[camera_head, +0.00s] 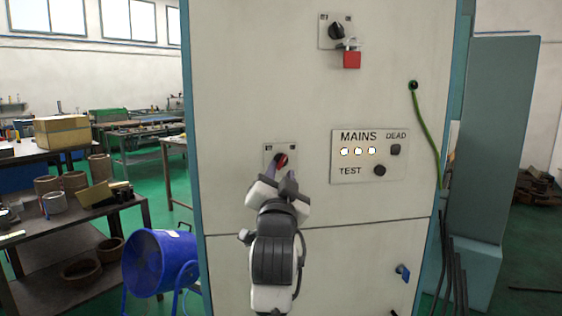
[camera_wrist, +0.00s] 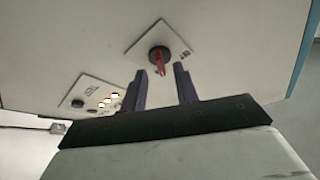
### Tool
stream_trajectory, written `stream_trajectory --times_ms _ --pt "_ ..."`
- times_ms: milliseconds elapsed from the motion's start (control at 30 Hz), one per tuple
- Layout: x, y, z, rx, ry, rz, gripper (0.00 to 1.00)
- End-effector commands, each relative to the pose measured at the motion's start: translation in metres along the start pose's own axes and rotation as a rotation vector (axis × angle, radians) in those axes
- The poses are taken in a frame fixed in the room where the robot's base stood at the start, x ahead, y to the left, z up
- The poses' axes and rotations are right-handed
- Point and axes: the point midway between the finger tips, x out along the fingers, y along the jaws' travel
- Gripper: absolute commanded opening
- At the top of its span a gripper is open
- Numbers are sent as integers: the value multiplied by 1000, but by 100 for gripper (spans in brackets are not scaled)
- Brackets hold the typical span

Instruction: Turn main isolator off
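A red-handled rotary switch (camera_head: 281,160) sits on a small grey plate (camera_head: 268,149) on the cabinet front, left of the MAINS panel. In the wrist view its red handle (camera_wrist: 160,62) points roughly toward the gap between my fingers, on a dark round base. My gripper (camera_head: 281,174) is in front of the switch and partly hides it in the head view. In the wrist view my gripper (camera_wrist: 160,72) has its two dark fingers well apart, with the handle between or just beyond the tips. I cannot tell whether they touch it.
The MAINS panel (camera_head: 369,156) has several lit white lamps, a TEST button (camera_head: 379,170) and a DEAD lamp (camera_head: 396,150). Above is a black rotary switch (camera_head: 337,31) with a red padlock (camera_head: 352,60). A green cable (camera_head: 424,130) hangs right. A blue fan (camera_head: 157,262) stands lower left.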

Motion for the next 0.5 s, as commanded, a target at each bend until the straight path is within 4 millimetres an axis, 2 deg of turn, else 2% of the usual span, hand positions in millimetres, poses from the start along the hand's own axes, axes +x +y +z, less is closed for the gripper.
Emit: stream_trajectory --times_ms 33,200,500 --pt "8 -1 -2 0 -1 1 30" --pt "21 -1 0 0 -1 0 30" --pt "24 0 0 0 0 -1 30"
